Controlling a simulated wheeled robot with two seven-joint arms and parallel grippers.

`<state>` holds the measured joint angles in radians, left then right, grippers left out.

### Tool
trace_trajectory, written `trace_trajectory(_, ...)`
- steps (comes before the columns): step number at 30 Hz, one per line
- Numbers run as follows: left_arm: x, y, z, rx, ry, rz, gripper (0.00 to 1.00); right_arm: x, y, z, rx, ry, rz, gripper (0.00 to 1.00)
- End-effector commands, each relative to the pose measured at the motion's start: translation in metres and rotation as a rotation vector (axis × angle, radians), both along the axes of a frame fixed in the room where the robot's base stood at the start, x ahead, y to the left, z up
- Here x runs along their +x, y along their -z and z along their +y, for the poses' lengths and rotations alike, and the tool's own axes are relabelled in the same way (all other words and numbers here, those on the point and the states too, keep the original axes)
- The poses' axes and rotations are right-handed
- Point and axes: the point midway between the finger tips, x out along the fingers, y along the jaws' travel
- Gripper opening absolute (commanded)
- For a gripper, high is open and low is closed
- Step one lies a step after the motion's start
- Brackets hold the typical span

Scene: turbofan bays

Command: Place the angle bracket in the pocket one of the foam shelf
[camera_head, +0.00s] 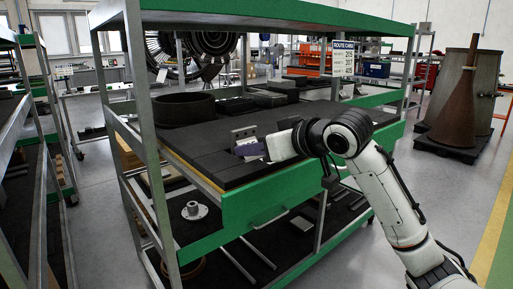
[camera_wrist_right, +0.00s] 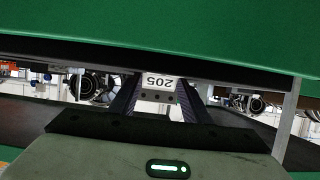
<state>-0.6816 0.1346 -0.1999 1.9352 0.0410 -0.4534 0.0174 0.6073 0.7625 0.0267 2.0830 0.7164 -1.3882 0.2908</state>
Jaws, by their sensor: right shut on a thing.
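The angle bracket (camera_head: 243,133) is a small grey metal piece with holes, at the front of the foam shelf (camera_head: 192,142) in the head view. My right gripper (camera_head: 252,149) reaches in from the right and is shut on it. In the right wrist view the bracket (camera_wrist_right: 158,96) sits between the two dark fingers of my right gripper (camera_wrist_right: 157,108), with an upside-down 205 label on it. The foam is dark grey and blocky. I cannot tell whether the bracket touches the foam, and pocket one cannot be made out. My left gripper is out of view.
A green upper shelf (camera_head: 250,14) spans above the foam, and a grey post (camera_head: 143,110) stands at the left. A dark round ring (camera_head: 183,108) and dark blocks (camera_head: 270,95) lie farther back. A route card (camera_head: 343,58) hangs at the right. A lower shelf holds a flanged part (camera_head: 194,210).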

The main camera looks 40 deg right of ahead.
Motion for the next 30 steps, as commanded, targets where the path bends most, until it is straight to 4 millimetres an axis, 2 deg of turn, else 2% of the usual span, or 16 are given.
trace_trajectory(2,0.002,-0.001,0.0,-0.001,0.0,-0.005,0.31,0.0,0.001,0.0,0.0,0.0,-0.002,0.16)
trace_trajectory(3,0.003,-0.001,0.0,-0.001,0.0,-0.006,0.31,0.0,0.003,0.0,0.0,0.0,0.001,0.45)
trace_trajectory(4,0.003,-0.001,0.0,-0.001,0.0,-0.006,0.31,0.0,0.002,0.0,0.0,0.0,0.0,0.5)
trace_trajectory(14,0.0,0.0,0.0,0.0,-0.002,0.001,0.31,0.0,-0.001,0.0,0.0,0.0,0.0,0.51)
trace_trajectory(17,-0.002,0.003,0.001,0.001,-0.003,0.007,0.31,-0.007,-0.004,-0.001,-0.002,0.0,-0.001,0.51)
trace_trajectory(30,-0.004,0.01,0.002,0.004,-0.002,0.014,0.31,-0.088,-0.036,-0.007,-0.003,0.001,-0.001,0.51)
